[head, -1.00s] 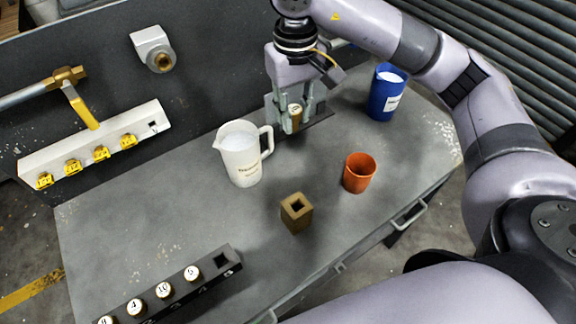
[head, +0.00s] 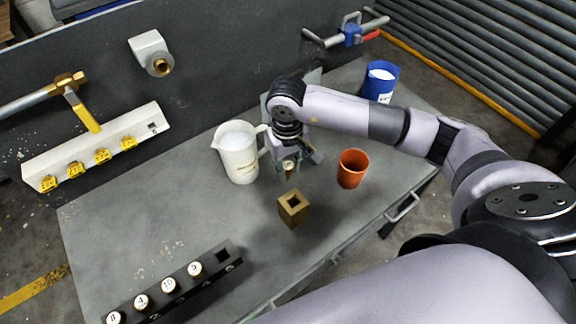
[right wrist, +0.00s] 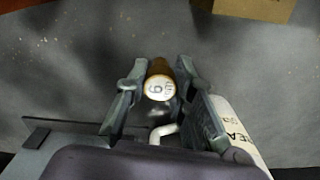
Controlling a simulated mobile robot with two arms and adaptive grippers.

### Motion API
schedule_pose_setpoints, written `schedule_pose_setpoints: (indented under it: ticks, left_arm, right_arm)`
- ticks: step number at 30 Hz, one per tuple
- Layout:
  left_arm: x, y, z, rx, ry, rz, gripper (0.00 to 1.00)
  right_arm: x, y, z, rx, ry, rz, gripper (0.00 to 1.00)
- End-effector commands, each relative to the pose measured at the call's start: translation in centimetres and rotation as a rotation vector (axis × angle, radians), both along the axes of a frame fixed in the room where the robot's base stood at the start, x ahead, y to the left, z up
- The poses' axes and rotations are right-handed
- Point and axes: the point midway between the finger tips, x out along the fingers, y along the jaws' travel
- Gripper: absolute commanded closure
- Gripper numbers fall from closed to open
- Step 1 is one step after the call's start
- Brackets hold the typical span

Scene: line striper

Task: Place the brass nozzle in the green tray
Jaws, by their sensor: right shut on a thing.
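My right gripper (head: 290,168) is shut on a small brass cylinder (head: 288,166), apparently the brass nozzle, over the table between the white jug and the orange cup. In the right wrist view the gripper (right wrist: 160,76) has a finger on each side of the nozzle (right wrist: 158,82), whose white top bears a 6 or 9. Several similar pieces with white numbered tops stand in a black rack (head: 222,272) at the front left. I see no green tray. My left gripper is not in view.
The white jug (head: 238,160) stands close left of my gripper and the orange cup (head: 352,170) to its right. A square brass block with a hole (head: 293,212) stands in front. The table's left middle is clear.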

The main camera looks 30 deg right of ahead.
Motion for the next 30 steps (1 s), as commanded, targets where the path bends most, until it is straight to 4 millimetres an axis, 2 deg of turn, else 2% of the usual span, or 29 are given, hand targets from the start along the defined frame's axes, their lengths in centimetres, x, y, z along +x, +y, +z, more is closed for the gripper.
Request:
schedule_pose_setpoints:
  ticks: [3,15,16,24,30]
  left_arm:
    - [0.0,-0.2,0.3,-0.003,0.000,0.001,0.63]
    - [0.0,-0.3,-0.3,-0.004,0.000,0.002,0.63]
    - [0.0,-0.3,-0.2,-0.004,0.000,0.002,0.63]
    - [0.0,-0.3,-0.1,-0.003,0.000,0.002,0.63]
    - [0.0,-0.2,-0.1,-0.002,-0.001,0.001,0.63]
  right_arm:
    - [0.0,0.0,-1.0,0.000,0.000,-0.001,1.00]
    - [0.0,0.0,-1.5,0.000,-0.001,0.000,1.00]
    - [0.0,0.0,-1.4,0.000,-0.001,0.000,0.76]
    - [0.0,0.0,-1.3,0.000,0.000,0.000,0.58]
    - [0.0,0.0,-1.3,0.000,0.000,0.000,0.57]
